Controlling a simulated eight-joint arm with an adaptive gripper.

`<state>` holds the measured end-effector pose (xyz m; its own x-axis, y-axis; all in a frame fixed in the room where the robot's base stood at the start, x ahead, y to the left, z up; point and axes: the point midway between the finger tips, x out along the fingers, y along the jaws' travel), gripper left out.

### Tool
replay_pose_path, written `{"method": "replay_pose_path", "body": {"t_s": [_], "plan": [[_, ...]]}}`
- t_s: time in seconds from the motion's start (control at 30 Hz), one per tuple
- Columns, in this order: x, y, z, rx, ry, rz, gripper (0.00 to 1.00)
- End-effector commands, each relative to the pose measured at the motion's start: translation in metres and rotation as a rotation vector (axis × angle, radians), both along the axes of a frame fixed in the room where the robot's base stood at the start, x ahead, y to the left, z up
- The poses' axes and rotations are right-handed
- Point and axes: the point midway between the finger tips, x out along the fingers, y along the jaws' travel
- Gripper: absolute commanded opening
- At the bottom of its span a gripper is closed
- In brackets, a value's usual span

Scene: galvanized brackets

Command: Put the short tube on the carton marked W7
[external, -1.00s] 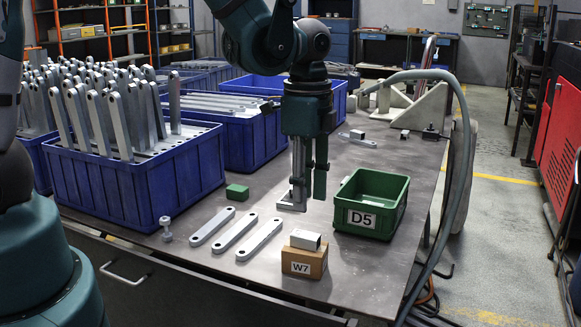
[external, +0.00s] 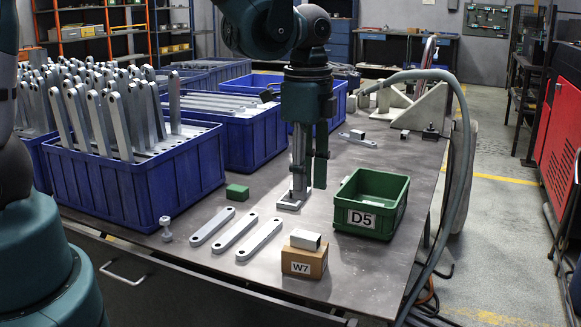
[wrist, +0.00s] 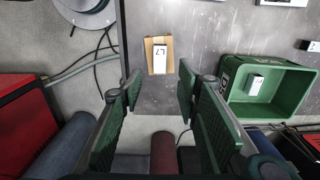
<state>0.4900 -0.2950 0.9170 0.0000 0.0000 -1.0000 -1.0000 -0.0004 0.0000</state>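The short tube (external: 305,239), a pale grey block-like piece with a dark end, lies on top of the brown carton marked W7 (external: 303,263) near the table's front edge. In the wrist view the tube (wrist: 159,52) rests within the outline of the carton (wrist: 149,62). My gripper (external: 317,178) is up over the table, behind and above the carton and apart from it. In the wrist view my gripper (wrist: 160,88) has its fingers spread wide with nothing between them.
The green bin D5 (external: 357,219) stands right of the carton; a small pale piece (wrist: 256,85) lies inside. Flat bars (external: 234,237), a green block (external: 237,192) and blue crates (external: 150,180) lie left.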

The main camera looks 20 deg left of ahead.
Motion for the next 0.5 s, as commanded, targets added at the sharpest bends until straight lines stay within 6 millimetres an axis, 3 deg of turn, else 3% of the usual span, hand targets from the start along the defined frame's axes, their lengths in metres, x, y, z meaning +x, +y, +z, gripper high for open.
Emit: {"method": "replay_pose_path", "body": {"t_s": [0.27,0.5], "plan": [[0.001,0.003,0.003,-0.003,-0.004,0.013,0.33],[0.006,0.021,0.02,-0.022,-0.033,0.101,0.33]]}}
